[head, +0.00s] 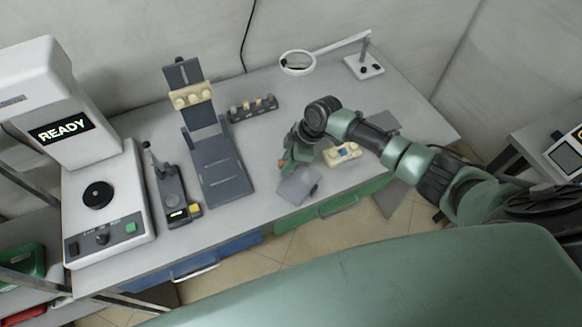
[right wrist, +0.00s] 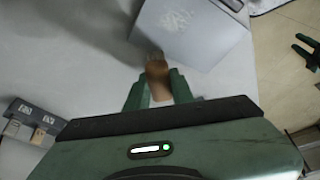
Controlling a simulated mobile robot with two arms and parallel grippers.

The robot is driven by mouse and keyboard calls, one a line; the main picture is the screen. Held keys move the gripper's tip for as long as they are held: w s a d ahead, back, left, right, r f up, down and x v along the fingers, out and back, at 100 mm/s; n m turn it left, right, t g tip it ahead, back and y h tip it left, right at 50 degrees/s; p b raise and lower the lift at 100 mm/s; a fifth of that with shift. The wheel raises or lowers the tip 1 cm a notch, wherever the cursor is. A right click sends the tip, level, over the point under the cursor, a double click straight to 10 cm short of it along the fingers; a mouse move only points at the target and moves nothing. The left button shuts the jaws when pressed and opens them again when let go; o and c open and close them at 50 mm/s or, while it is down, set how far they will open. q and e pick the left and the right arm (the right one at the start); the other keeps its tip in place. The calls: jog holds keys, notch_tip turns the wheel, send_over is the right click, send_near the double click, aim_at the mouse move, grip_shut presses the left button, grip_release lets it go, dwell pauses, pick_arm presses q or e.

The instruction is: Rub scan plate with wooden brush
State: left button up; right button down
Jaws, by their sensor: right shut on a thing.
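My right gripper (right wrist: 157,88) is shut on a short brown wooden brush (right wrist: 156,70). The brush is mostly hidden by the hand in the head view. The grey scan plate (head: 298,186) lies tilted near the desk's front edge, just below my right gripper (head: 285,163). A dark green two-pronged shape at the right wrist view's edge looks like my left gripper (right wrist: 307,50), prongs apart and empty.
A cream block with a blue patch (head: 342,153) sits right of the plate. A small slotted rack (head: 253,109), a dark stand (head: 222,172), a handheld device (head: 175,198) and a READY machine (head: 98,195) stand to the left. A magnifier lamp (head: 298,62) is at the back.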

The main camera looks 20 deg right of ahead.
aim_at(303, 183)
jog(key=shift+w+d, duration=0.15)
jog(key=shift+d, duration=0.6)
jog(key=shift+s+d+r+p, duration=0.1)
jog(key=shift+s+d+p, duration=0.05)
jog(key=shift+s+p, duration=0.3)
jog(key=shift+s+d+r+p, duration=0.1)
jog(key=shift+s+d+p, duration=0.05)
jog(key=shift+s+p, duration=0.3)
jog(key=shift+s+d+f+p, duration=0.1)
jog(key=shift+s+d+p, duration=0.1)
jog(key=shift+s, duration=0.25)
jog(key=shift+s+d+f+p, duration=0.1)
jog(key=shift+s+d, duration=0.05)
jog(key=shift+s, duration=0.25)
jog(key=shift+s+d+p, duration=0.35)
jog(key=shift+s+p, duration=0.25)
jog(key=shift+s, duration=0.3)
jog(key=shift+s+d+p, duration=0.2)
jog(key=shift+s+p, duration=0.1)
jog(key=shift+s, duration=0.35)
jog(key=shift+f, duration=0.15)
